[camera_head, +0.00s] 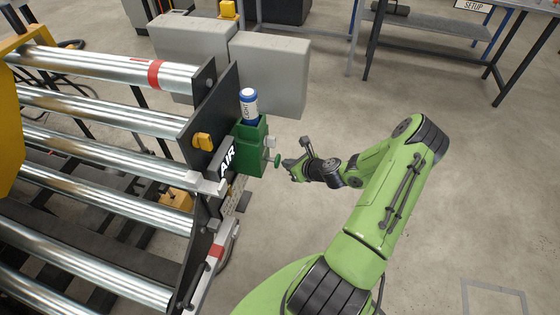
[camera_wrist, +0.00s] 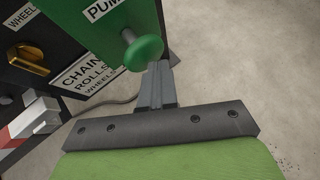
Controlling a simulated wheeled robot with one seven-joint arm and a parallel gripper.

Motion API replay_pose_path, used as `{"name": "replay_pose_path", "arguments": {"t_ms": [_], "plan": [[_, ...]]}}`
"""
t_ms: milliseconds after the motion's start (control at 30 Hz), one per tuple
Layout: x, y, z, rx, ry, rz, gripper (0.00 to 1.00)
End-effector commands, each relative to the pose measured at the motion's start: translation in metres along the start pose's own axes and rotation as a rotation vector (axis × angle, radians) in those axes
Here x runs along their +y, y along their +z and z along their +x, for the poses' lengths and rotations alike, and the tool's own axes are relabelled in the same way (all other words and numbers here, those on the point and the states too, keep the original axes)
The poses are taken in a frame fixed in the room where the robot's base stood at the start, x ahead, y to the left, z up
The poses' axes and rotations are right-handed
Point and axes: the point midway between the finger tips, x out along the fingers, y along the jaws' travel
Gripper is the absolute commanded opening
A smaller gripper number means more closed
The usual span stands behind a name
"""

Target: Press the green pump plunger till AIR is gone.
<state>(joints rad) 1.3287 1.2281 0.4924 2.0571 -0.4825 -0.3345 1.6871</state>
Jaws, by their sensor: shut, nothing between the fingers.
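The green pump (camera_head: 251,147) is a box on the end of the roller machine. Its green plunger knob (camera_head: 277,160) sticks out to the right, and it also shows as a round knob in the wrist view (camera_wrist: 143,52). A sign reading AIR (camera_head: 228,158) is visible on the machine beside the pump. My gripper (camera_head: 287,164) is shut and empty, right beside the knob. In the wrist view its fingers (camera_wrist: 156,82) reach up to the knob, which partly covers the tips. I cannot tell if they touch.
A blue and white can (camera_head: 248,103) stands on the pump. A yellow knob (camera_head: 203,141) and steel rollers (camera_head: 110,106) are to the left. Grey boxes (camera_head: 268,72) stand behind. A label reading CHAIN ROLLS WHEELS (camera_wrist: 90,73) is below the pump. The floor at right is clear.

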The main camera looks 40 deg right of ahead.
Motion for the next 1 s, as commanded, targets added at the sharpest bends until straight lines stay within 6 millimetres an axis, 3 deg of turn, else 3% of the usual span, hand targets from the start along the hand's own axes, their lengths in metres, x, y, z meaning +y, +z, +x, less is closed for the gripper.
{"name": "replay_pose_path", "arguments": {"t_ms": [467, 1000], "plan": [[-0.007, -0.007, -0.009, 0.003, -0.003, 0.001, 0.00], [-0.031, -0.031, -0.042, 0.003, -0.004, 0.000, 0.00]]}}
